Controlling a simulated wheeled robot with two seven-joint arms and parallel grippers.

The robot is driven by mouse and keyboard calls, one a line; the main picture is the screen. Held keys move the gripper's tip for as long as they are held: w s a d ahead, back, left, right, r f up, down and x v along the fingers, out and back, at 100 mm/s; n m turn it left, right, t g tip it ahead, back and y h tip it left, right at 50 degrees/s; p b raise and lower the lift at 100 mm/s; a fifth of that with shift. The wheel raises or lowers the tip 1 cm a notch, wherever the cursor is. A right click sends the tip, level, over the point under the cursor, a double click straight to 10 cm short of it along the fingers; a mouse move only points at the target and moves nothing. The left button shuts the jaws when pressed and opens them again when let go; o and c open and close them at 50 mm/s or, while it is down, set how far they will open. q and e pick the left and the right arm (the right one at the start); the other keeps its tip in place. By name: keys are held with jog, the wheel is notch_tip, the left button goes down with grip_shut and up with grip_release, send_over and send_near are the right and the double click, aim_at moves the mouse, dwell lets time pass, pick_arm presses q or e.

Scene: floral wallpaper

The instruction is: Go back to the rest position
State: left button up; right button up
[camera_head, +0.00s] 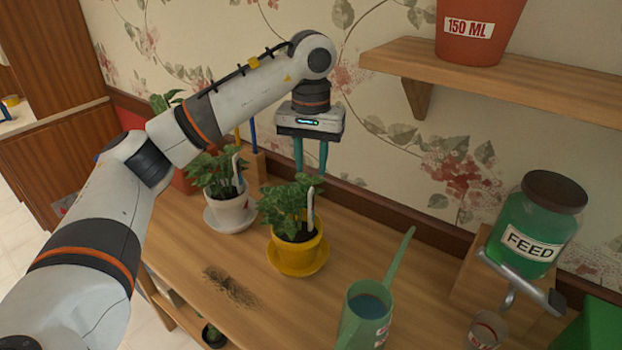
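My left arm reaches in from the left, and its gripper (310,160) points down above the back of the wooden table (215,265). Its two teal fingers stand apart with nothing seen between them. The gripper is above and behind a plant in a yellow pot (294,255). A plant in a white pot (230,212) stands to the left of the yellow one. Both pots stand on saucers, each with a white marker in it. My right gripper does not show.
A green watering can (366,312) holds bluish liquid at the front. A FEED jar (535,228) sits on a wooden block with a tap, above a small glass (485,332). A shelf (500,79) with a 150 ML pot (480,28) juts from the wall. Spilled soil (232,287) lies left.

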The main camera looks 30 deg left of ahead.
pick_arm(q)
jog(key=shift+r, duration=0.3)
dwell(0.5)
